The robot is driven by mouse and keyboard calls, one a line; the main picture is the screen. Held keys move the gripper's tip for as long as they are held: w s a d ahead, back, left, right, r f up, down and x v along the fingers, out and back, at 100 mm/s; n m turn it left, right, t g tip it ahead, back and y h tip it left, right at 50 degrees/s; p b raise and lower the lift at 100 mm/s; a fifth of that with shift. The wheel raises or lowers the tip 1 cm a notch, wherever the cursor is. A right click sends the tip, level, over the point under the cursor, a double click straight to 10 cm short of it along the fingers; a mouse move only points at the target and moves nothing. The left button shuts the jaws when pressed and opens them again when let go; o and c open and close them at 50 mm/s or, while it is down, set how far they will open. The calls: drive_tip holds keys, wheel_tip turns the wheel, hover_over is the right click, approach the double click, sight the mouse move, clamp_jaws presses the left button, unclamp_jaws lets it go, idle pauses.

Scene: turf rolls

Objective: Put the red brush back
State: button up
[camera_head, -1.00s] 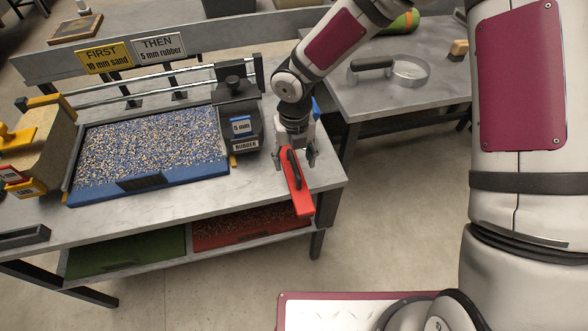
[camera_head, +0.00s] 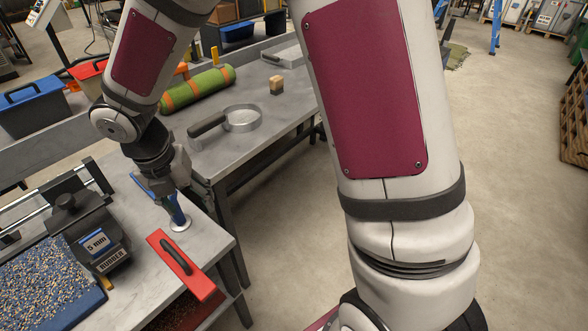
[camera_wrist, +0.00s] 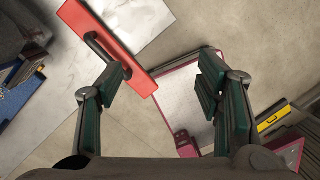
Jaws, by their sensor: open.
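The red brush (camera_head: 178,274), a flat red block with a black handle, lies on the grey bench top (camera_head: 135,215) near its front right corner. It also shows in the wrist view (camera_wrist: 124,64), upper left, beside the left finger. My gripper (camera_wrist: 163,68) is open, with nothing between its fingers. In the head view my gripper (camera_head: 172,172) is behind the brush, apart from it, and its fingers are partly hidden by the wrist. A blue object (camera_head: 176,211) with a pale round foot stands right at the gripper; whether they touch I cannot tell.
A black block labelled 5 mm rubber (camera_head: 95,243) and a blue-edged tray of granules (camera_head: 45,290) are on the left. The second table holds a round sieve (camera_head: 241,119), a green roll (camera_head: 198,88) and a small wooden block (camera_head: 276,85). Open floor is to the right.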

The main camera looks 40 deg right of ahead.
drive_tip(key=s+d+r+m+t+h, duration=0.1)
drive_tip(key=s+d+r+m, duration=0.75)
drive_tip(key=r+m, duration=0.5)
drive_tip(key=s+d+r+m+t+y, duration=0.1)
drive_tip(key=s+d+r+m, duration=0.1)
drive_tip(key=s+m, duration=0.4)
drive_tip(key=s+d+r+m+t+y, duration=0.1)
drive_tip(key=s+m, duration=0.5)
drive_tip(key=m, duration=0.6)
drive_tip(key=shift+s+d+r+t+y, duration=0.2)
drive_tip(key=shift+d+r+t+y, duration=0.15)
drive_tip(key=shift+d+r, duration=0.25)
